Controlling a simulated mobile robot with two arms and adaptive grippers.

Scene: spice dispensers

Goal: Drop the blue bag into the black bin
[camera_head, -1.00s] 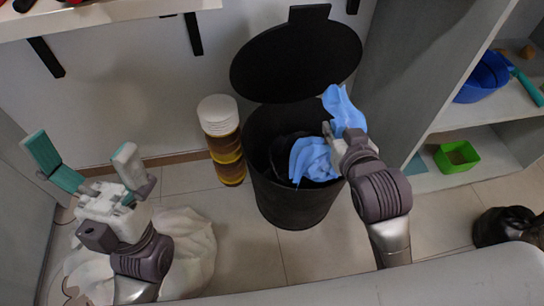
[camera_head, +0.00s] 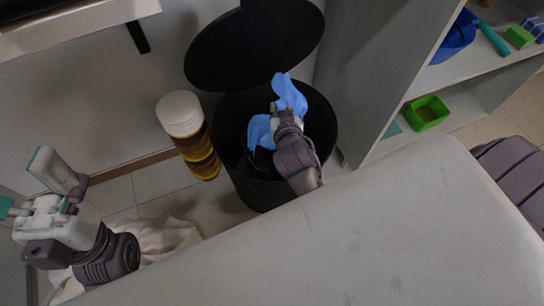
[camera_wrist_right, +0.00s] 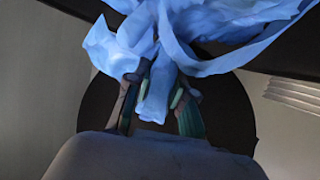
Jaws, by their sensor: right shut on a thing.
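The blue bag (camera_head: 289,95) is crumpled and bunched in my right gripper (camera_head: 278,108). In the head view it shows on both sides of the gripper, over the mouth of the black bin (camera_head: 262,190). The bin's round lid (camera_head: 255,45) stands open at the back. In the right wrist view the fingers (camera_wrist_right: 160,95) pinch a gathered neck of the bag (camera_wrist_right: 190,40), with a dark round shape behind. How deep the bag hangs in the bin is unclear. My left gripper (camera_head: 42,190) is open and empty at the left, its fingers spread wide.
A jar with a white lid (camera_head: 187,130) stands on the floor left of the bin. A pale crumpled bag (camera_head: 165,240) lies under my left arm. Right of the bin is a grey shelf unit (camera_head: 375,90) with a green box (camera_head: 427,112) and a blue container (camera_head: 455,38).

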